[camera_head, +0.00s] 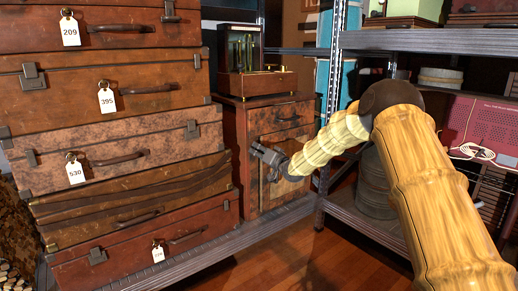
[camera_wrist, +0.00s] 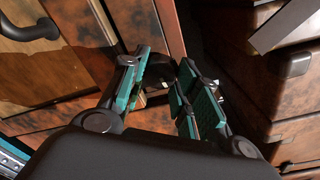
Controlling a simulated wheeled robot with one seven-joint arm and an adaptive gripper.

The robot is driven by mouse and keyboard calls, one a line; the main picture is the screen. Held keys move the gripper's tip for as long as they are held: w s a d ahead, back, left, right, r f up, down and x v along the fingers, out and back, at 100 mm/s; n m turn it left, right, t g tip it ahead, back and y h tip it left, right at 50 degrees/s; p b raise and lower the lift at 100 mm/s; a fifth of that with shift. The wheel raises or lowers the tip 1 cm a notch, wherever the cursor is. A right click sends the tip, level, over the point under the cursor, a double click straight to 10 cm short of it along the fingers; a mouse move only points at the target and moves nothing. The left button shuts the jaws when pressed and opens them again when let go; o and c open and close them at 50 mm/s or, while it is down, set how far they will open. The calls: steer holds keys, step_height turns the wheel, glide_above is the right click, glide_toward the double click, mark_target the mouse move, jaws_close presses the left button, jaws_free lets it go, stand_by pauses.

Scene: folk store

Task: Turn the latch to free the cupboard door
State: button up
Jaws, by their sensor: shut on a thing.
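The wooden cupboard (camera_head: 240,150) stands between the stacked suitcases and the metal shelf. Its door (camera_head: 292,188) has a light panel in a dark reddish frame and looks closed. My gripper (camera_head: 258,151) is at the door's left side, below the drawer. In the wrist view, my gripper (camera_wrist: 162,72) has its teal-padded fingers close around a small dark piece (camera_wrist: 159,70) at the cupboard frame, apparently the latch. My fingers hide most of it, so its turn angle cannot be told. The cupboard front (camera_wrist: 85,70) also shows there.
Stacked brown suitcases (camera_head: 115,135) with number tags stand close on the left, and one (camera_wrist: 285,90) fills the wrist view's right side. A metal shelf post (camera_head: 330,95) stands right of the cupboard. A glass-cased instrument (camera_head: 245,60) sits on top. Wooden floor (camera_head: 310,250) is open in front.

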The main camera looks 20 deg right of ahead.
steer(key=n+p, duration=0.6)
steer(key=n, duration=0.2)
steer(key=shift+r, duration=0.1)
steer(key=n+p, duration=0.2)
steer(key=n, duration=0.3)
steer(key=shift+n+y+p, duration=0.3)
steer(key=shift+n+p, duration=0.1)
steer(key=shift+n, duration=1.3)
steer(key=shift+f, duration=0.2)
steer(key=o, duration=1)
steer(key=v, duration=1.2)
steer(key=shift+f, duration=0.1)
